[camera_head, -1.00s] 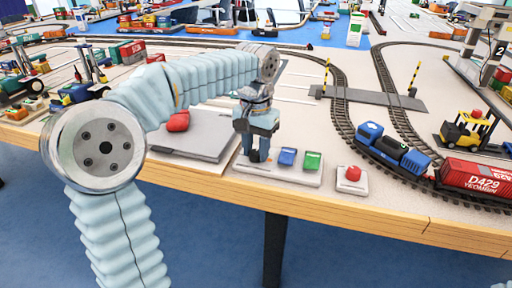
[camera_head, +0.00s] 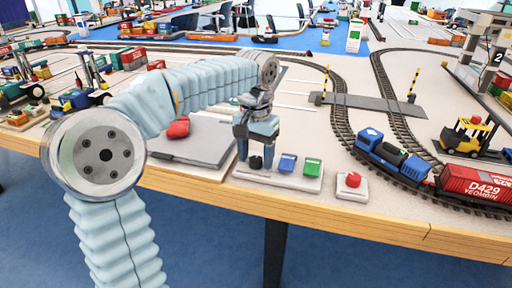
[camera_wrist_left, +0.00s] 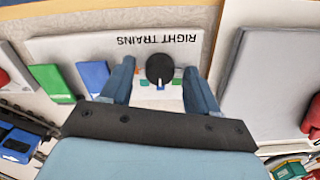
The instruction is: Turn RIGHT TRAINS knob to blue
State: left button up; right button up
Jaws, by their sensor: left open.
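The RIGHT TRAINS panel (camera_wrist_left: 75,48) is a pale plate with its lettering upside down in the left wrist view; it also shows at the table's front edge in the head view (camera_head: 312,184). Its black round knob (camera_wrist_left: 160,66) has a white pointer facing the gripper palm, in line with a small blue mark. The knob also shows in the head view (camera_head: 256,162). My left gripper (camera_wrist_left: 161,72) is open, with one finger on each side of the knob and a visible gap to each. It also shows in the head view (camera_head: 257,150). My right gripper is out of view.
A blue locomotive (camera_head: 392,153) stands on the track.

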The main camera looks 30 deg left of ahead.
aim_at(256, 159)
pick_arm(q)
notch_tip(256, 159, up, 14)
dwell(0.4)
jog(key=shift+f, duration=0.15)
